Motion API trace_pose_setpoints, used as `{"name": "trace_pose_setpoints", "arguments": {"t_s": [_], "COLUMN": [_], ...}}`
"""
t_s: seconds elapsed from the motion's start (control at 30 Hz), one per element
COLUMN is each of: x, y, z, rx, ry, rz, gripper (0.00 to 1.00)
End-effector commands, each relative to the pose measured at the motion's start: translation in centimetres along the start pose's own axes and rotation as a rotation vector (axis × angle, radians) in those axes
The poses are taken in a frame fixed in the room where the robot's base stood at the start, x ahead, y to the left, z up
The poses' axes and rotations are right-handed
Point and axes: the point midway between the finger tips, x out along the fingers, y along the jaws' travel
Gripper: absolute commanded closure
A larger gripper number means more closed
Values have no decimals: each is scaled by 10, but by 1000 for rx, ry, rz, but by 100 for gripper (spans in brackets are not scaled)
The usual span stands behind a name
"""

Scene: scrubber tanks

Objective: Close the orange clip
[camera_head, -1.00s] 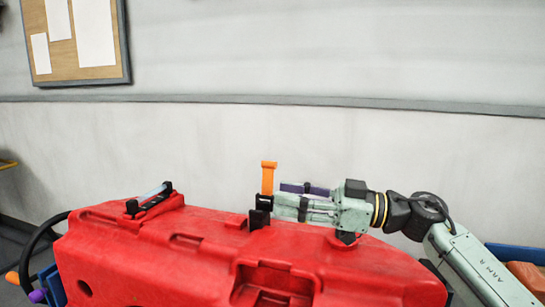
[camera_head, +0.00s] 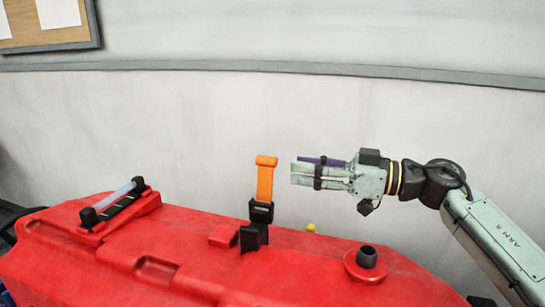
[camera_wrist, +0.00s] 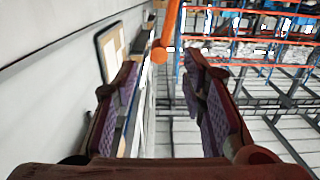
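The orange clip (camera_head: 265,183) stands upright, raised from its black mount (camera_head: 261,212) on top of the red tank (camera_head: 210,265). My gripper (camera_head: 292,172) is just right of the clip's upper part in the head view, pointing left at it, with a small gap showing. In the wrist view the orange clip (camera_wrist: 167,38) shows at the top, beyond and between my two purple-padded fingers. The fingers of my gripper (camera_wrist: 160,82) are spread apart with nothing between the pads. I cannot tell the exact depth between fingertips and clip.
A black-ended handle (camera_head: 112,203) sits on the tank's left part. A black round port (camera_head: 367,257) and a small yellow knob (camera_head: 311,228) are on its right part. A plain wall (camera_head: 200,120) stands behind. The air above the tank is clear around the clip.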

Motion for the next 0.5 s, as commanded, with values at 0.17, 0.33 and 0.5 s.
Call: {"name": "trace_pose_setpoints", "arguments": {"t_s": [0.17, 0.33, 0.5], "x": [36, 60, 71], "y": [-1, 0, 0], "z": [-3, -2, 0], "rx": [1, 0, 0], "ry": [0, 1, 1], "rz": [-4, -1, 1], "gripper": [62, 62, 62]}}
